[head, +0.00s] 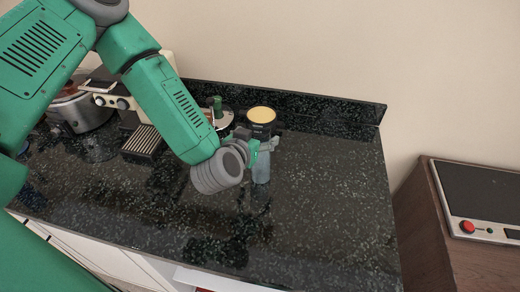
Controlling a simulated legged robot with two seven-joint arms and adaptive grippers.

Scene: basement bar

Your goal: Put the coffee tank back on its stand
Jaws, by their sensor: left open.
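The coffee tank (261,168) looks like a pale, see-through vessel with a dark-rimmed, yellow-topped upper part (262,116). It stands upright on the black speckled counter right of the middle. My left gripper (266,144) is at the tank's upper body, with its fingers open around or beside it. I cannot tell whether they touch it. Behind my left forearm is a pale round piece with a green knob (217,104); it may be the stand, but my arm hides part of it. My right gripper is not in view.
An espresso machine (118,102) with a drip grille (143,141) and a metal pot (82,112) stand at the left of the counter (330,200). The counter's right part is clear. A raised back edge (330,109) runs behind. A brown cabinet (440,225) stands at the right.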

